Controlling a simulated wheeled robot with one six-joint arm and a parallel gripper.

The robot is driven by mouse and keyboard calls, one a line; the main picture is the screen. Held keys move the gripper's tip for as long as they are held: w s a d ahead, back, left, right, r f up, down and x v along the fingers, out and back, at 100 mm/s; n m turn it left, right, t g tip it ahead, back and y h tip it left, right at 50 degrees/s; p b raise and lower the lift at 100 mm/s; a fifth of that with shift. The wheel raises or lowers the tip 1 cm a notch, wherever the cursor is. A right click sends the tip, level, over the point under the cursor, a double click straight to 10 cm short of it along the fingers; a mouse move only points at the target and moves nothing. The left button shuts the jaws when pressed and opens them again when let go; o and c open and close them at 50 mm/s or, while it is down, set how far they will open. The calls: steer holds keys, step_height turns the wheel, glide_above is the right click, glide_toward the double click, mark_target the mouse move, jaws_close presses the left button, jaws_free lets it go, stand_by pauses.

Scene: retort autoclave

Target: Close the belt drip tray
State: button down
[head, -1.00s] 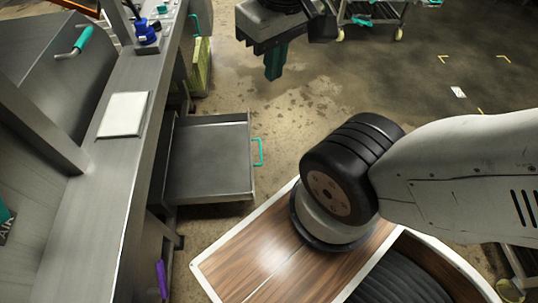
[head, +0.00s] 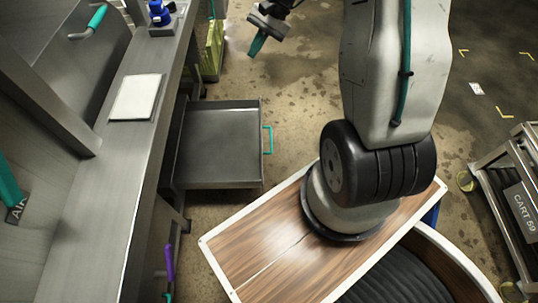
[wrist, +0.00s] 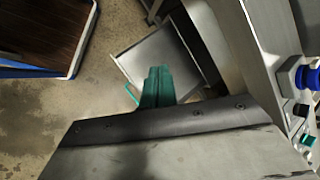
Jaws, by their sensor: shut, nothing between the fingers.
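The belt drip tray (head: 218,145) is a flat grey metal drawer, pulled out to the right from under the steel counter in the head view. Its teal handle (head: 267,140) is on its right edge. In the wrist view the tray (wrist: 150,58) shows beyond my fingers, with its handle (wrist: 131,94) at its lower left. My gripper (head: 256,46) has teal fingers, shut and empty, at the top of the head view, beyond the tray's far side and apart from it. In the wrist view my gripper (wrist: 157,75) covers part of the tray.
The steel counter (head: 107,170) runs along the left, with a white pad (head: 136,97) and a blue knob (head: 158,12) on it. A yellow-green object (head: 213,45) stands beyond the tray. A cart (head: 510,200) is at the right. The floor right of the handle is open.

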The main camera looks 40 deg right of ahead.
steer(key=w+d+f+m+t+y, duration=0.15)
steer(key=d+f+m, duration=0.4)
steer(key=f, duration=0.95)
steer(key=s+d+f+m+t, duration=0.1)
steer(key=s+d+f+m, duration=0.2)
steer(key=f, duration=0.8)
steer(key=s+d+f+m+t+h, duration=0.1)
steer(key=s+f+m, duration=0.3)
steer(key=f, duration=0.8)
steer(key=s+d+f+m+t, duration=0.15)
steer(key=s+f, duration=0.35)
steer(key=f, duration=0.6)
steer(key=a+r+x, duration=0.1)
steer(key=x, duration=1.2)
steer(key=shift+w+a+g, duration=0.25)
steer(key=shift+g, duration=0.05)
steer(key=shift+r, duration=0.1)
